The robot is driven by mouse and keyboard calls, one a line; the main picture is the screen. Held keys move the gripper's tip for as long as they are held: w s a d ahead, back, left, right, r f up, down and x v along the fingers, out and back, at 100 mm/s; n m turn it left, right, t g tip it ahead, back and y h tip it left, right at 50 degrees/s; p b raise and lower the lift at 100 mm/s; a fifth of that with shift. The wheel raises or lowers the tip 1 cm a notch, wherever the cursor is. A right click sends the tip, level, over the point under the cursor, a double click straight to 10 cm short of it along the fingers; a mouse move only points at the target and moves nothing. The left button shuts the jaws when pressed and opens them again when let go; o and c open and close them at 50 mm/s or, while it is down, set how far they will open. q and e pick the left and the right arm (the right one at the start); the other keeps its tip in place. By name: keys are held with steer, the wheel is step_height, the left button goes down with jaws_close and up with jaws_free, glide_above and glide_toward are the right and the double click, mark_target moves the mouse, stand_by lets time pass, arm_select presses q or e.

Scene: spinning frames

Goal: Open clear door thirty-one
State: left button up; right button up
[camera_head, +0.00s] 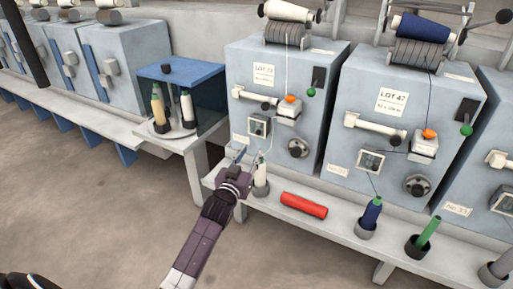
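The grey machine marked LOT 12 (284,100) has a small square framed pane (259,126) low on its front. The LOT 47 machine (407,115) to its right has a similar pane (370,160). Small plates sit on the fronts, but I cannot read the number thirty-one on any of them. My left gripper (247,158) is in front of the LOT 12 machine, below and slightly left of its pane. Its thin fingers look spread, with nothing visible between them. It appears apart from the pane. My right gripper is out of view.
A white bobbin (261,176) stands on the ledge just right of my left gripper. A red cylinder (304,205) and a blue bobbin (371,212) are further right. A blue-topped case (181,73) with bobbins stands left. The floor in front is clear.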

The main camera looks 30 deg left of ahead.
mark_target(258, 134)
arm_select(q)
steer(key=w, duration=0.2)
steer(key=w+a+r+b, duration=0.1)
steer(key=w, duration=0.1)
steer(key=w+r, duration=0.1)
steer(key=w, duration=0.1)
steer(key=shift+w+a, duration=0.2)
steer(key=shift+w, duration=0.2)
steer(key=shift+w+a, duration=0.1)
steer(key=shift+w, duration=0.45)
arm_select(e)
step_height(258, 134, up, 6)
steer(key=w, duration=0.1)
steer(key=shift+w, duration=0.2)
arm_select(q)
jaws_close()
